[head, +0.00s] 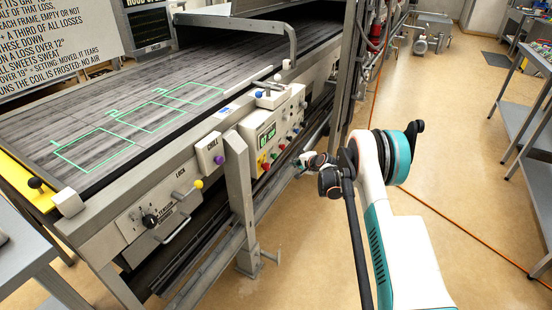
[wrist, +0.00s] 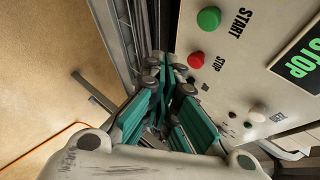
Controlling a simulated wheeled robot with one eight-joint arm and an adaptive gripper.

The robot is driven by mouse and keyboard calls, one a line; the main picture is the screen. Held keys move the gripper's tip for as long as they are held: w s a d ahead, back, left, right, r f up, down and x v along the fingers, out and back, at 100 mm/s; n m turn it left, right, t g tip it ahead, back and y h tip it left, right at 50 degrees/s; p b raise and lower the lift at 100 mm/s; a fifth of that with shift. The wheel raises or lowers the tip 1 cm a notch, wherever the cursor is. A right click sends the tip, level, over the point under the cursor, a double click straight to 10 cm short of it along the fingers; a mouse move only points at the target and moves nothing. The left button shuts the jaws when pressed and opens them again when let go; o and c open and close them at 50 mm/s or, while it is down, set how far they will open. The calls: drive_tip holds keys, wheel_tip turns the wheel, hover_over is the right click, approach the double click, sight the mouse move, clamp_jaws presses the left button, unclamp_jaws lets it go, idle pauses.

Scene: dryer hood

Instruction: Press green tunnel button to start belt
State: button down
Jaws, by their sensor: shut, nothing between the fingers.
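In the wrist view a round green button (wrist: 209,18) marked START sits on a pale control panel (wrist: 262,85). A red button (wrist: 197,60) marked STOP is beside it, closer to my fingertips. My gripper (wrist: 168,66) has teal fingers that are shut and empty. Its tips lie left of the red button in the picture, by the panel's edge; whether they touch the panel I cannot tell. In the head view my gripper (head: 304,163) is just right of the control box (head: 256,139). The belt (head: 200,70) is dark grey with green outlined rectangles.
A display (wrist: 302,62) reads STOP in green. A metal post (head: 238,180) stands left of the control box. An orange cable (head: 480,252) crosses the floor, and shelving (head: 525,110) stands at the right.

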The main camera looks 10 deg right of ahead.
drive_tip(key=shift+w+a, duration=0.85)
drive_tip(key=shift+a, duration=0.3)
drive_tip(key=shift+w+a, duration=0.8)
drive_tip(key=shift+a, duration=0.3)
drive_tip(key=shift+a, duration=0.1)
drive_tip(key=shift+w+a, duration=0.25)
drive_tip(key=shift+w+a, duration=0.5)
drive_tip(key=shift+a, duration=0.2)
idle(0.9)
idle(0.4)
drive_tip(key=shift+s+d, duration=0.75)
drive_tip(key=shift+d, duration=0.25)
drive_tip(key=shift+s+d, duration=0.75)
drive_tip(key=shift+d, duration=0.3)
drive_tip(key=shift+s+d, duration=0.75)
drive_tip(key=shift+d, duration=0.25)
